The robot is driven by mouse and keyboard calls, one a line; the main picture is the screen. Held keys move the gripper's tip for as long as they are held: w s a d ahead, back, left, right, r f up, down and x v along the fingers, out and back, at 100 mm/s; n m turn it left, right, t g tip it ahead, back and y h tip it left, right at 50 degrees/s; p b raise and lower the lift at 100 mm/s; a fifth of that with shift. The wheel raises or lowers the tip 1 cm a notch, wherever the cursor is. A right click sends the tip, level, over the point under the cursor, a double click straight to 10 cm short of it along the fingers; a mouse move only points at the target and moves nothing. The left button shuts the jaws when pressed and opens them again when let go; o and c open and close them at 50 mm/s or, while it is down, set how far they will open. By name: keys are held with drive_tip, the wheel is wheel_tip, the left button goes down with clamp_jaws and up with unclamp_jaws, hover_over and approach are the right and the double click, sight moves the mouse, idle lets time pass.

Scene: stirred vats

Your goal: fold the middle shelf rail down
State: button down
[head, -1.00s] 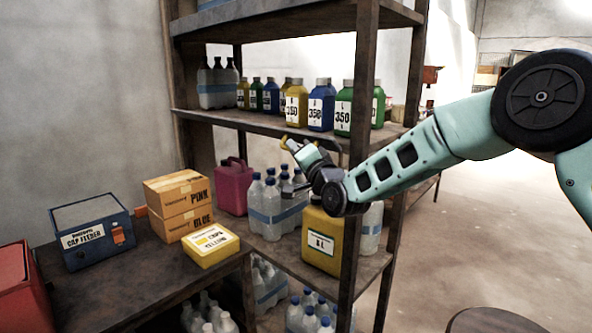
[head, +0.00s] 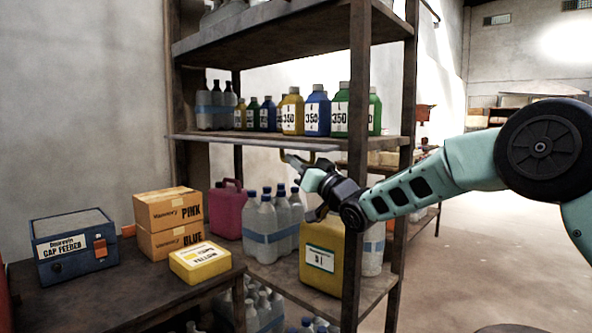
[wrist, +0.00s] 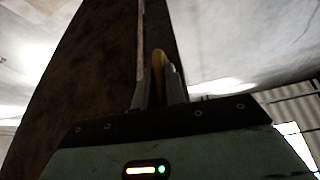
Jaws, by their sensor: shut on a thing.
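The middle shelf rail (head: 215,139) shows in the head view as a thin grey strip along the front edge of the middle shelf, below the standing bottles. It looks roughly level; its exact angle is hard to tell. A thin yellow handle (head: 283,153) hangs at its right part. My gripper (head: 289,158) is at this handle, just below the shelf edge, left of the front post. In the wrist view, my gripper's fingers (wrist: 160,88) are closed around the yellow handle (wrist: 159,65), with a dark brown surface behind it.
The middle shelf holds yellow, blue and green bottles (head: 317,113) and clear bottles. Below my gripper stand clear bottles (head: 268,222) and a yellow canister (head: 322,255). The rusty front post (head: 358,120) is close to my wrist. A table with boxes (head: 170,210) stands left.

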drive_tip(key=shift+w+d+n, duration=0.1)
drive_tip(key=shift+n, duration=0.4)
drive_tip(key=c, duration=1.5)
unclamp_jaws()
drive_tip(key=shift+o, duration=0.2)
